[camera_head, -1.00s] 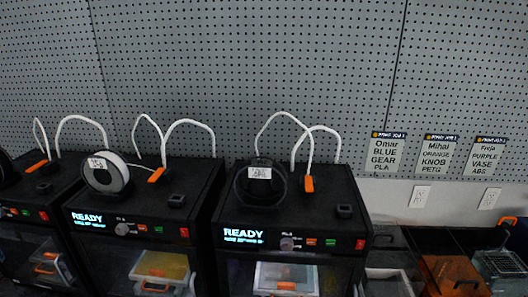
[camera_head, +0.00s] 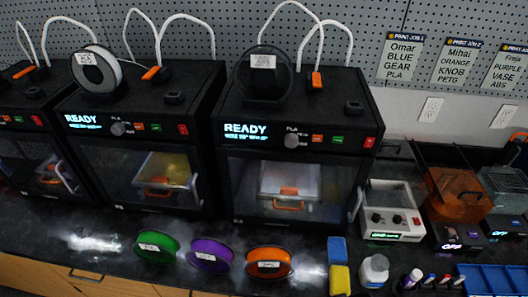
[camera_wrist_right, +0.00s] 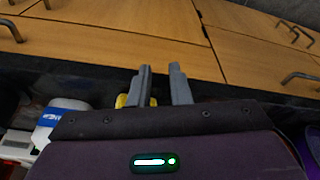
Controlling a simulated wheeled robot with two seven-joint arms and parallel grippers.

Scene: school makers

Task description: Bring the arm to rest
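My right gripper (camera_wrist_right: 162,86) shows only in the right wrist view. Its two grey fingers stand apart with a narrow gap and nothing held between them. The fingers point toward wooden cabinet fronts (camera_wrist_right: 110,35). A yellow thing (camera_wrist_right: 122,101) shows partly behind the left finger; I cannot tell whether they touch. Neither gripper is visible in the head view, and my left gripper is in no view.
Black printers (camera_head: 290,105) line the dark counter (camera_head: 200,215). Blue (camera_head: 337,249) and yellow (camera_head: 340,279) blocks, a white jar (camera_head: 374,270) and a blue bin (camera_head: 490,280) are at right.

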